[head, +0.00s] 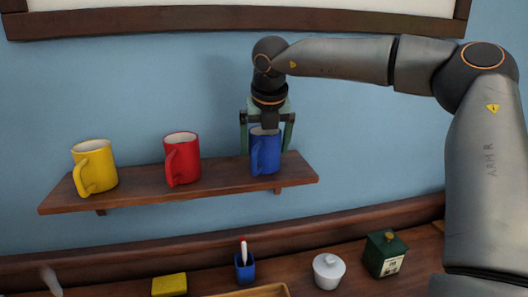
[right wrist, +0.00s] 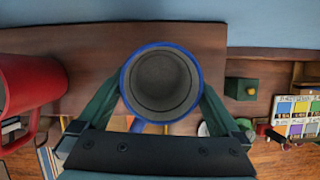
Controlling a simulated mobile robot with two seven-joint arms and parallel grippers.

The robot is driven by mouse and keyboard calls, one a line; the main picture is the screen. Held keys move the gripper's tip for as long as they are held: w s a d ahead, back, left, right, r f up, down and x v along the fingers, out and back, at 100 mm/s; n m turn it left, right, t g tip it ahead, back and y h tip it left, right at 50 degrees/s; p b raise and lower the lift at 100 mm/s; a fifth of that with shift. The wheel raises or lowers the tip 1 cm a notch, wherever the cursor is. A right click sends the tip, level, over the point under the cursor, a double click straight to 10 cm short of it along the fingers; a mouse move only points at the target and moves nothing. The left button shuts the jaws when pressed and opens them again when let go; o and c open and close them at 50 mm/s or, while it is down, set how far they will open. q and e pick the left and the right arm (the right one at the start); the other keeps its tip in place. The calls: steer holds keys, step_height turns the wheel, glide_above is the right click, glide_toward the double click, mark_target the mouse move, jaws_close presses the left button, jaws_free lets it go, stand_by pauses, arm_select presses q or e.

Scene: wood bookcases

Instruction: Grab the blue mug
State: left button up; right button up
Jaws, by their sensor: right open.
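The blue mug (head: 265,153) stands upright at the right end of a wooden wall shelf (head: 225,186). Its handle faces the front left. My right gripper (head: 267,146) comes down over it from above, with one finger on each side of the mug. In the right wrist view the mug (right wrist: 162,84) shows its round rim and dark, empty inside between the two open fingers (right wrist: 160,95). I cannot tell whether the fingers touch the mug. My left gripper is not in view.
A red mug (head: 182,160) and a yellow mug (head: 95,168) stand to the left on the same shelf. Below are a green box (head: 384,254), a white lidded pot (head: 328,271), a small blue cup (head: 245,270) and a yellow block (head: 169,285). A frame hangs above.

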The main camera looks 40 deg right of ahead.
steer(key=shift+x, duration=1.15)
steer(key=shift+r, duration=0.1)
steer(key=c, duration=1.4)
